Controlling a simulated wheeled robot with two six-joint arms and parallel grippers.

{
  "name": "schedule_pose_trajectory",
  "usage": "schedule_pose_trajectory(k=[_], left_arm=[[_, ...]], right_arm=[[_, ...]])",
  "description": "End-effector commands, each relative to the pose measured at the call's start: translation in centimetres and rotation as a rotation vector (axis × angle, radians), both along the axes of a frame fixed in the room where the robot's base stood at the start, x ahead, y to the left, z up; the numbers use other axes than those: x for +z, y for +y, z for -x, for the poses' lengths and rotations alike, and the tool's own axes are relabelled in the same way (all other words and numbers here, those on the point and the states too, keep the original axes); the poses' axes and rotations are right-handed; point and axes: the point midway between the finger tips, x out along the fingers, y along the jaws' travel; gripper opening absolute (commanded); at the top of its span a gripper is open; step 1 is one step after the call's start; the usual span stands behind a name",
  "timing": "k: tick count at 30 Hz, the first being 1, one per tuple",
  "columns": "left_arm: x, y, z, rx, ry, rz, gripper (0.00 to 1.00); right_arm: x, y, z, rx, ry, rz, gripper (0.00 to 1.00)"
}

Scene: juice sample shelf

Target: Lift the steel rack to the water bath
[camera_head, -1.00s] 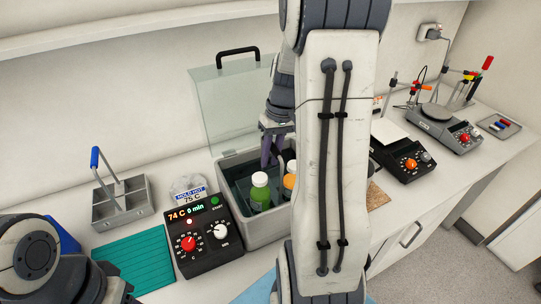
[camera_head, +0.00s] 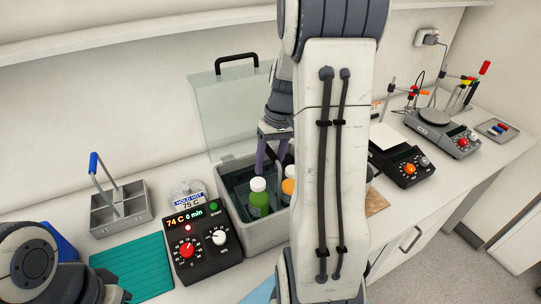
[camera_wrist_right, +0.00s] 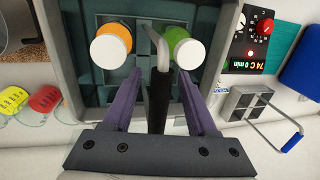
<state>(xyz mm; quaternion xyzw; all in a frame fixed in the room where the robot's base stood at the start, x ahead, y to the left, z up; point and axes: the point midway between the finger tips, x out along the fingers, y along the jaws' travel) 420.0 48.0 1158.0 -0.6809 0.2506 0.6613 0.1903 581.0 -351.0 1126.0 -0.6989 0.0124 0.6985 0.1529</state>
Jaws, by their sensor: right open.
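The water bath (camera_head: 282,235) is a grey tub with its clear lid raised. A green bottle (camera_head: 259,199) and an orange bottle (camera_head: 288,188) with white caps stand in it. My right gripper (camera_head: 271,160) is over the bath behind the bottles, its purple fingers apart. In the right wrist view, a black handle grip (camera_wrist_right: 159,100) on a bent metal rod lies between the open fingers (camera_wrist_right: 160,78). Whatever carries it is mostly hidden. A steel rack (camera_head: 120,211) with a blue-gripped handle stands on the counter at left, its compartments empty. My left gripper is not seen.
A black control box (camera_head: 202,252) reading 74 C and 0 min stands before the bath, beside a teal mat (camera_head: 135,268). A scale (camera_head: 402,163) and a stirrer-like device (camera_head: 442,132) stand at right. My right arm hides the bath's right part.

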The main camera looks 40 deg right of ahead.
Motion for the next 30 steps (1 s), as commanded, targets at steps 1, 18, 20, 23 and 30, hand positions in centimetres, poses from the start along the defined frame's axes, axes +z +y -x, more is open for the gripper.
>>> schedule_pose_trajectory(k=[1,18,20,23,30], left_arm=[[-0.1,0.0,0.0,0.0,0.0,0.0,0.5],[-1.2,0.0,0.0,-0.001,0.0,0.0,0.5],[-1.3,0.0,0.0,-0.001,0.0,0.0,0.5],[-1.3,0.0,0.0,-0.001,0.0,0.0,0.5],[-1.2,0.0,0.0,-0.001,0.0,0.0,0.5]], right_arm=[[0.3,-0.2,-0.1,-0.001,-0.003,0.003,0.58],[9.6,-2.0,0.1,-0.001,-0.006,0.004,0.58],[10.0,-2.1,0.2,-0.001,-0.004,0.003,0.58],[10.2,-2.1,0.2,-0.001,-0.004,0.002,0.58],[10.2,-1.4,0.0,0.013,-0.003,0.003,0.58]])
